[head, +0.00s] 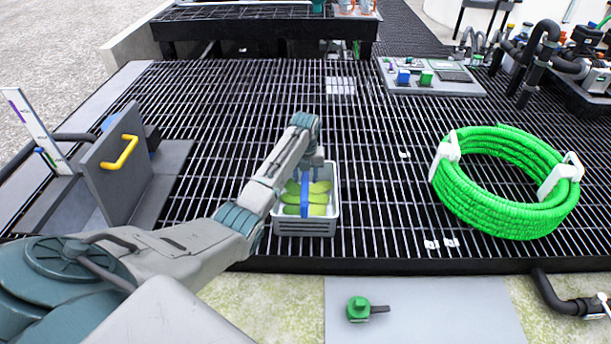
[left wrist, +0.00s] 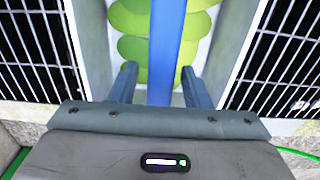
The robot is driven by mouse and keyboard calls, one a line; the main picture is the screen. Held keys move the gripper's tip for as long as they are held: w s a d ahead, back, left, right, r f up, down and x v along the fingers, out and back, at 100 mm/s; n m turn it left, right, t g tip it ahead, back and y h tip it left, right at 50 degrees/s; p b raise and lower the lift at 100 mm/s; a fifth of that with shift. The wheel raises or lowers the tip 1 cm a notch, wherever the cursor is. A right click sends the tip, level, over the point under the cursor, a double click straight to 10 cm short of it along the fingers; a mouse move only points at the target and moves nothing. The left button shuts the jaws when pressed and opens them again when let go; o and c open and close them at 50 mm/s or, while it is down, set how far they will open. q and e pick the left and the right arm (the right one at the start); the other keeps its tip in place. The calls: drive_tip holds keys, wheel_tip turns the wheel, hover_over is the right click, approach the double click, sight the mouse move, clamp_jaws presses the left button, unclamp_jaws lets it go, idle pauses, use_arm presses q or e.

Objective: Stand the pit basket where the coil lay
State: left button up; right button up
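The pit basket (head: 305,228) is a grey crate on the black grating, with yellow-green pads inside and a blue handle bar (head: 305,197) across it. My left gripper (head: 307,180) is over the basket. In the left wrist view the gripper's two fingers (left wrist: 159,85) stand apart, one on each side of the blue bar (left wrist: 166,45), with gaps on both sides. The arm hides part of the basket's far left side. The green coil (head: 490,210) lies on the grating at the right, with white clips around it. My right gripper is not in view.
A grey panel with a yellow handle (head: 121,152) stands at the left. A small console (head: 430,78) sits at the back, and black pipes (head: 540,60) fill the back right. A green valve (head: 358,308) is on the front plate. Grating between basket and coil is mostly clear.

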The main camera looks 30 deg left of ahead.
use_arm(q)
wheel_tip(320, 180, up, 12)
drive_tip(key=shift+r, duration=0.15)
idle(0.5)
